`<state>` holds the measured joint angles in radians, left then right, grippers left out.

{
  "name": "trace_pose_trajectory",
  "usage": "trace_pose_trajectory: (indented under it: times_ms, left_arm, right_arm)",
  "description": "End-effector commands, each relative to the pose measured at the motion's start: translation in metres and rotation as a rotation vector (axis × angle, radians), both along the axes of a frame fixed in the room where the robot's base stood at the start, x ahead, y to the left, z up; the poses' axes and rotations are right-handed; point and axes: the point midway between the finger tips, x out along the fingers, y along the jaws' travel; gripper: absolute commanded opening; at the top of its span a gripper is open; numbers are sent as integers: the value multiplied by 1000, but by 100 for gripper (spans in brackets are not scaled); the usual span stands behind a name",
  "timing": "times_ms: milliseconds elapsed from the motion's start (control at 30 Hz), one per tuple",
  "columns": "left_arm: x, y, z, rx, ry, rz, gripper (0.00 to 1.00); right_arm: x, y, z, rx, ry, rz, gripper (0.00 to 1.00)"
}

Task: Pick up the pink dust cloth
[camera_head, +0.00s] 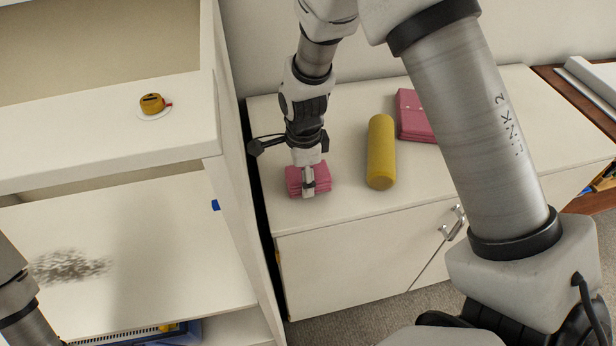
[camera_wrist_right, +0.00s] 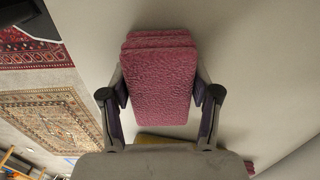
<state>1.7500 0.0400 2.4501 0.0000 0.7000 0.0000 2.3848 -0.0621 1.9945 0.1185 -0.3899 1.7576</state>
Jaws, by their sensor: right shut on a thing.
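The pink dust cloth (camera_head: 322,184) is a folded, textured stack on the white cabinet top, near its left end. My right gripper (camera_head: 308,186) reaches down onto it from above. In the right wrist view the cloth (camera_wrist_right: 161,80) fills the space between the two fingers of the right gripper (camera_wrist_right: 160,106), which are shut on its sides. I cannot tell whether the cloth is clear of the cabinet top. Part of my left arm shows at the lower left edge of the head view, but its gripper is out of view.
A yellow cylinder (camera_head: 381,152) lies on the cabinet top (camera_head: 345,215) right of the cloth. Another pink folded item (camera_head: 414,116) lies behind it, partly covered by my arm. A white shelf unit (camera_head: 110,150) with a small yellow object (camera_head: 152,103) stands at the left.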

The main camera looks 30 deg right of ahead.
Motion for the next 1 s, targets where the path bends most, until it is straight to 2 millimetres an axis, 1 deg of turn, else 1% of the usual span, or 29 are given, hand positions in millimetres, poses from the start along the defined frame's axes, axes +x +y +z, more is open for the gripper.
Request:
trace_pose_trajectory:
  times_ms: [167,267,367,567,600,767,1000]
  left_arm:
    - [0,0,0,0,0,0,86]
    - [0,0,0,0,0,0,86]
    - [0,0,0,0,0,0,86]
    - [0,0,0,0,0,0,86]
    - [0,0,-2,0,0,0,86]
    - [0,0,-6,0,0,0,86]
    - [0,0,-14,0,0,0,86]
  right_arm:
    - [-1,0,-1,0,3,0,27]
    - [-1,0,2,0,2,0,27]
    - [-1,0,10,1,2,0,27]
    - [0,0,37,1,-1,0,27]
    - [-9,0,35,0,3,0,27]
    - [-47,-1,38,0,3,0,27]
    - [-118,-2,44,0,2,-2,27]
